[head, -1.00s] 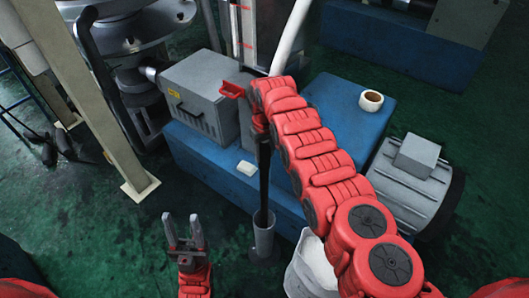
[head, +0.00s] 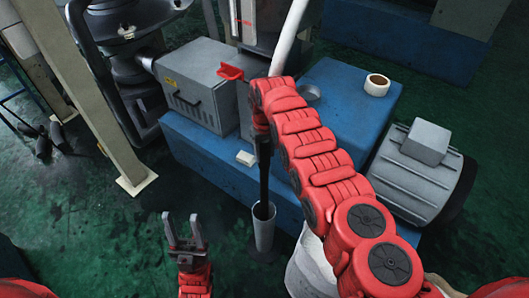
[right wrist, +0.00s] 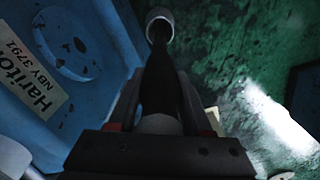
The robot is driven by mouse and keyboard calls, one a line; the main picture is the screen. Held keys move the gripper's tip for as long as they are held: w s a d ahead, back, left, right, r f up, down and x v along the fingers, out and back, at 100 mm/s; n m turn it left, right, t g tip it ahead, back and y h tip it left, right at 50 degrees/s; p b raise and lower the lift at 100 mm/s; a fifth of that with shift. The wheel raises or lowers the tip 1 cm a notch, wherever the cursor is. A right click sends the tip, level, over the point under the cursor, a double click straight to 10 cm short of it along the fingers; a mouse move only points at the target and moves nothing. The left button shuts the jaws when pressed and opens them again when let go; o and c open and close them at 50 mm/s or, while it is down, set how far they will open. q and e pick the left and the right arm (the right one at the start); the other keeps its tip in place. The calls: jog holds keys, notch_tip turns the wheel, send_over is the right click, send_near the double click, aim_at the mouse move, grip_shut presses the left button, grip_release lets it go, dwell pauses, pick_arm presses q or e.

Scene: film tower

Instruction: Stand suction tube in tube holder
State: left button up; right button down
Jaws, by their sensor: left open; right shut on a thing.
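The black suction tube (head: 264,178) hangs nearly upright from my right gripper (head: 262,133), which is shut on its upper part. Its lower end is at the mouth of the grey tube holder (head: 264,236), a slim upright cylinder on the floor. How deep it goes in cannot be told. In the right wrist view the black tube (right wrist: 160,78) runs from the gripper (right wrist: 158,105) to the pale holder's rim (right wrist: 160,14). My left gripper (head: 184,217) is open and empty, left of the holder, fingers pointing up in the picture.
Behind the holder stands a blue base (head: 345,95) with a grey box (head: 205,90), a small pale block (head: 246,158) and a tape roll (head: 377,85). A white bucket (head: 308,268) is close right of the holder. A grey motor (head: 415,180) stands further right. Green floor at left is open.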

aim_at(264, 165)
jog(key=shift+f+b, duration=2.9)
jog(key=shift+f, duration=0.3)
jog(key=shift+c, duration=1.3)
grip_release()
jog(key=shift+r, duration=0.1)
notch_tip(264, 165, up, 2)
jog(key=shift+w+r+p, duration=0.1)
jog(key=shift+r+p, duration=0.1)
jog(key=shift+p, duration=0.45)
notch_tip(264, 165, up, 15)
jog(key=shift+f, duration=0.1)
jog(key=shift+f, duration=0.1)
